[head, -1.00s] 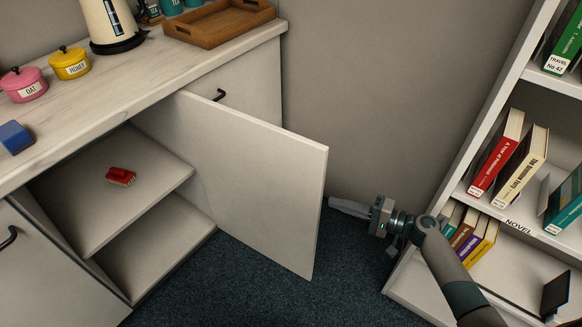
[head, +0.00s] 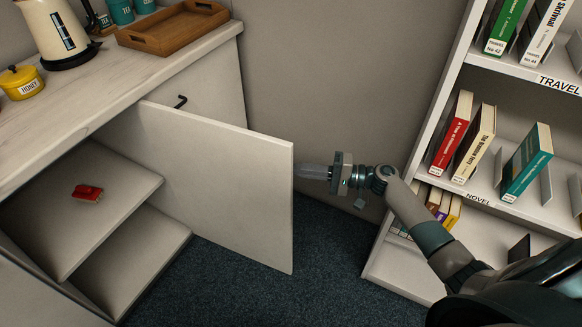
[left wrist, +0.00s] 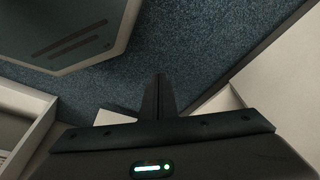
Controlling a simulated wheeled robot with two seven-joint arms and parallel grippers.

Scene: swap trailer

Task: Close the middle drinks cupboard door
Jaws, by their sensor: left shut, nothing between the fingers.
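The middle cupboard door (head: 215,180) is a plain pale panel, standing wide open in the head view. Its free edge points right, and the cupboard's shelves (head: 125,190) show to its left. My left gripper (head: 312,171) is just right of the free edge, near the upper part of the door. Its arm enters from the lower right. The fingers are shut, empty and point left at the door edge; I cannot tell whether they touch it. The left wrist view shows the shut fingers (left wrist: 160,95) over dark carpet. My right gripper is out of view.
A red object (head: 88,192) lies on the upper shelf inside. The worktop (head: 120,75) holds a kettle (head: 62,35), a wooden tray (head: 172,30) and a yellow pot (head: 22,84). A bookcase (head: 400,262) stands close on the right. Carpet (head: 255,295) below the door is clear.

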